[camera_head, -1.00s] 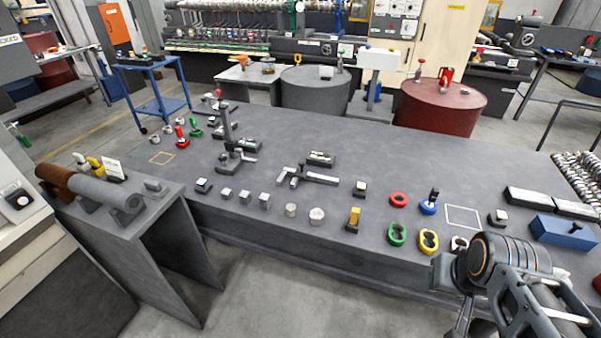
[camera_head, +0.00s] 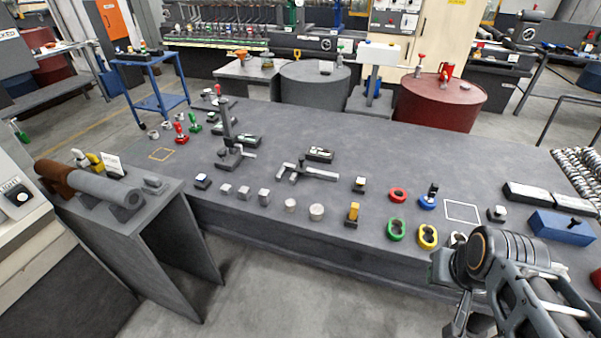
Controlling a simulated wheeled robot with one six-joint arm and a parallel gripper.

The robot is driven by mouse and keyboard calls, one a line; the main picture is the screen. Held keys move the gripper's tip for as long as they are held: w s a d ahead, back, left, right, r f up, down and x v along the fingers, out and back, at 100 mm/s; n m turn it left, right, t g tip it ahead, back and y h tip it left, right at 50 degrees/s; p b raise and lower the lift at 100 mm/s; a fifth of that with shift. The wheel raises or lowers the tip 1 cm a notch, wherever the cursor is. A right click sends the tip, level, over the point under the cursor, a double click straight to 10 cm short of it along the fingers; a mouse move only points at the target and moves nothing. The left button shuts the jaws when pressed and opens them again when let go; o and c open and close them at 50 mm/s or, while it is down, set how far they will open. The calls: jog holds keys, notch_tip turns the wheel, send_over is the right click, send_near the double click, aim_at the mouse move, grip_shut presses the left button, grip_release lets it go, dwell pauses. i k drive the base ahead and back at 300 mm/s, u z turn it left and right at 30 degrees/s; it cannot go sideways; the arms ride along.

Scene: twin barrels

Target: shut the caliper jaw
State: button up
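The caliper (camera_head: 318,173) is a dark grey tool lying flat on the long grey workbench, near the middle of the picture. Its bar runs to the right and its jaw pieces (camera_head: 291,171) stand at its left end. The jaws are too small here to judge the gap between them. My gripper (camera_head: 462,318) is at the lower right, hanging below my wrist and partly cut off by the bottom edge. It is well to the right of the caliper and apart from it. Its fingertips do not show clearly.
A height gauge (camera_head: 228,140) stands left of the caliper on the workbench (camera_head: 380,150). Small blocks and a yellow-topped piece (camera_head: 353,213) line the front edge. Coloured rings, including a red ring (camera_head: 397,195), and a blue box (camera_head: 562,228) lie to the right.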

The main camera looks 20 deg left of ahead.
aim_at(300, 168)
jog(key=u, duration=0.4)
jog(key=i, duration=0.4)
jog(key=u, duration=1.05)
jog(key=i, duration=1.25)
jog(key=z, duration=0.3)
